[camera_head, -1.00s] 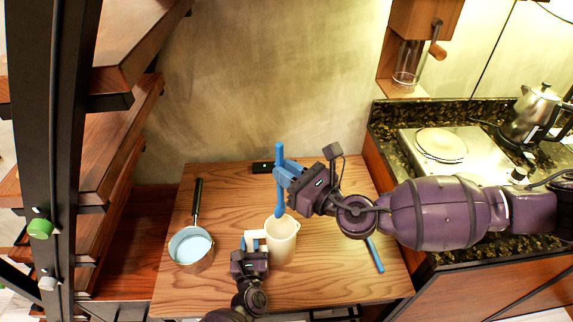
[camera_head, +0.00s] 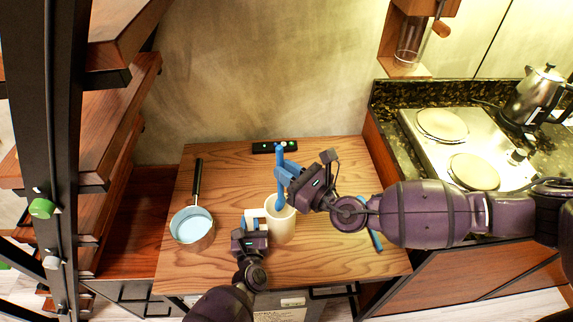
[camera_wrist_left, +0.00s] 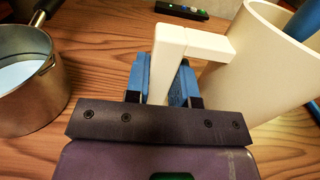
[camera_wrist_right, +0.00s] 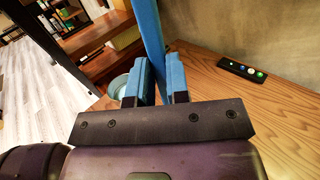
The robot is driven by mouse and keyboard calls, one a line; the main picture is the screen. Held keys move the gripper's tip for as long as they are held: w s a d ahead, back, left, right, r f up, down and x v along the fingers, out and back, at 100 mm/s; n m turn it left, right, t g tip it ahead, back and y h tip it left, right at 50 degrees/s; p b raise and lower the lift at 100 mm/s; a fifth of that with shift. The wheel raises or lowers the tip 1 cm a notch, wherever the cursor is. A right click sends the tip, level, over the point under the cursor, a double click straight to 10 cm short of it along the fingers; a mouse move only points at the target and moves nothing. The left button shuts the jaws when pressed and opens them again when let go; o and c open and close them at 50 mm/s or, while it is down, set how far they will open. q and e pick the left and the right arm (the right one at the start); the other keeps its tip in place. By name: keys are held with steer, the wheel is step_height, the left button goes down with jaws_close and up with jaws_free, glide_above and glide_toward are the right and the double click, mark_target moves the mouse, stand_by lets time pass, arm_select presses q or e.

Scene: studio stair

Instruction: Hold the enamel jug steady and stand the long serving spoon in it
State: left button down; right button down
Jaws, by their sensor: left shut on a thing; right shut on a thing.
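The cream enamel jug (camera_head: 281,229) stands upright on the wooden table. My left gripper (camera_head: 254,221) is shut on its handle, which shows between the fingers in the left wrist view (camera_wrist_left: 167,62). My right gripper (camera_head: 286,174) is shut on the blue serving spoon (camera_head: 279,157) and holds it nearly upright, bowl down, above the jug. The spoon's lower end is at the jug's mouth. In the left wrist view the spoon (camera_wrist_left: 305,20) appears within the rim; how deep it reaches I cannot tell. In the right wrist view the spoon (camera_wrist_right: 151,35) passes between the fingers.
A saucepan (camera_head: 193,232) with a dark handle stands at the table's left. A black strip with coloured buttons (camera_head: 274,147) lies at the back. A thin blue item (camera_head: 376,241) lies at right, partly under my right arm. A hob (camera_head: 455,145) and kettle (camera_head: 538,97) are farther right.

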mark_target(282, 158)
steer(key=shift+f, duration=3.15)
steer(key=c, duration=1)
jaws_free()
steer(key=shift+r, duration=5)
